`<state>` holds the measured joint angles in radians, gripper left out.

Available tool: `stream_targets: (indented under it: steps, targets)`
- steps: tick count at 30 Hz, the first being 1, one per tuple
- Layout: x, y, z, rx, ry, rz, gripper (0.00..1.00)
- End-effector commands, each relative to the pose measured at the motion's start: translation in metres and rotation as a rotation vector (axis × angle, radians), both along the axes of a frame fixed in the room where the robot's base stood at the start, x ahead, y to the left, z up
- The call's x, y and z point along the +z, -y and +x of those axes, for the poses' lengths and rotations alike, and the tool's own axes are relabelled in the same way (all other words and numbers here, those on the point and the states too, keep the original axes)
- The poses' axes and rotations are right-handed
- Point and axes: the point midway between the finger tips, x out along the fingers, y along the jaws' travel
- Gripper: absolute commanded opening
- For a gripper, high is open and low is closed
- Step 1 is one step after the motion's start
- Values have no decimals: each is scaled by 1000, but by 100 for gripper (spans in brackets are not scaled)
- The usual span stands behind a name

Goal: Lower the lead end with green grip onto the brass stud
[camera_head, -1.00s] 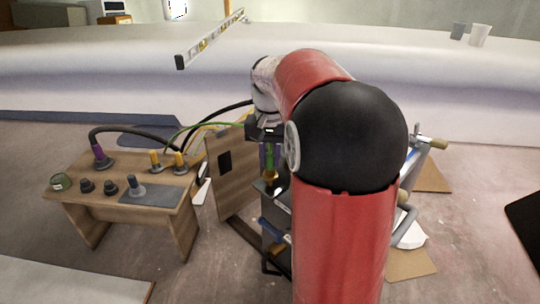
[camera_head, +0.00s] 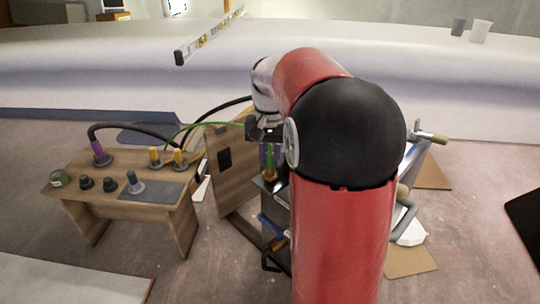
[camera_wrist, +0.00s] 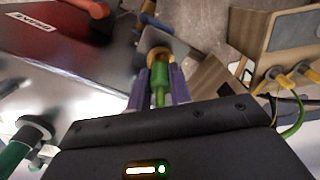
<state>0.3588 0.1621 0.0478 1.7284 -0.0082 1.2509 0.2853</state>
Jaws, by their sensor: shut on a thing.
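The lead end's green grip (camera_wrist: 160,88) stands between the purple fingers of my gripper (camera_wrist: 159,94) in the wrist view, and the fingers are shut on it. A brass piece (camera_wrist: 158,54) shows right at its far end, over a grey plate (camera_wrist: 150,38). I cannot tell whether this is the lead's own end, the brass stud or both, nor whether they touch. In the head view the green grip (camera_head: 269,160) hangs roughly upright under my wrist, with brass at its foot, close above a dark surface. My arm hides much of that area.
A wooden bench (camera_head: 150,173) at left carries a purple-gripped lead (camera_head: 101,154), two yellow-gripped leads (camera_head: 180,159), dark knobs and a grey mat. A wooden panel (camera_head: 232,180) stands beside my gripper. Cables run between. A metal cart with tubular handles (camera_head: 408,215) is partly behind my arm.

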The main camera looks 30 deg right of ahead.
Motion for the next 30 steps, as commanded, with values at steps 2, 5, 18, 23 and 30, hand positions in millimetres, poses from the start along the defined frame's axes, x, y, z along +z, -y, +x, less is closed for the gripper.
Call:
stream_targets:
  steps: [2, 5, 18, 23, 30]
  targets:
    - [0, 0, 0, 0, 0, 0, 0]
    - [-1, 0, 0, 0, 0, 0, 0]
    - [-12, 0, 0, 0, -1, 1, 0]
    - [-12, 0, 0, 0, -1, 1, 0]
    - [-12, 0, 0, 0, 0, 0, 28]
